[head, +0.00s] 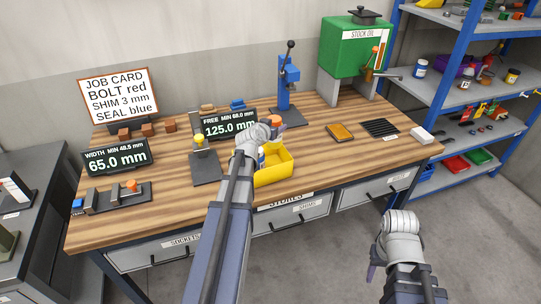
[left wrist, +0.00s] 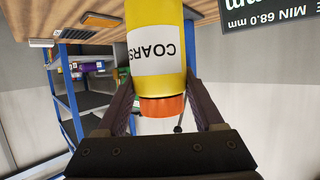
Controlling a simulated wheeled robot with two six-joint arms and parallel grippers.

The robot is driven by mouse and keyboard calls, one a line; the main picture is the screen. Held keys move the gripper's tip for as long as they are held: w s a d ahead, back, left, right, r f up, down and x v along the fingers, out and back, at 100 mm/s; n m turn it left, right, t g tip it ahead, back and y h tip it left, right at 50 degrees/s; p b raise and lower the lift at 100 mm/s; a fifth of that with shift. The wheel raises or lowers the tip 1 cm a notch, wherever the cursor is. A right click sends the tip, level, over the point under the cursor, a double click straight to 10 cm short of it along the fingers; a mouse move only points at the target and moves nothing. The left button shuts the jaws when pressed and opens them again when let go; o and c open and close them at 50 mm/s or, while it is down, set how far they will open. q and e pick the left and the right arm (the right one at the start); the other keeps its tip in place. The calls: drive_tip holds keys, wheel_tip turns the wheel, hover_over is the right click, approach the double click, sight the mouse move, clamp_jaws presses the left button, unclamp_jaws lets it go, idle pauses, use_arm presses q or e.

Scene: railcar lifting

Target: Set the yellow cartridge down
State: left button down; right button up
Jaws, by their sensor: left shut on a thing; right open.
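The yellow cartridge (left wrist: 158,45) has an orange cap and a white label reading "COARS". My left gripper (left wrist: 160,105) is shut on it near the cap end, with a dark finger on each side. In the head view my left gripper (head: 266,133) is over the workbench (head: 330,165), by the yellow bin (head: 286,170). An orange cap (head: 274,120) shows just beyond it; my wrist hides most of what it holds. I cannot tell whether the cartridge touches anything below. My right gripper (head: 374,270) is open, low in front of the bench.
An orange tray (head: 340,132) lies right. Bare wood shows front right.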

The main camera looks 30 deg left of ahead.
sight(272, 148)
use_arm(q)
wheel_tip(272, 148, down, 9)
drive_tip(key=b, duration=0.7)
drive_tip(key=shift+b, duration=0.4)
drive_tip(key=shift+r, duration=0.2)
drive_tip(key=shift+f+b, duration=0.45)
drive_tip(key=shift+f, duration=0.05)
drive_tip(key=shift+f, duration=0.1)
drive_tip(key=shift+s+d, duration=0.1)
unclamp_jaws()
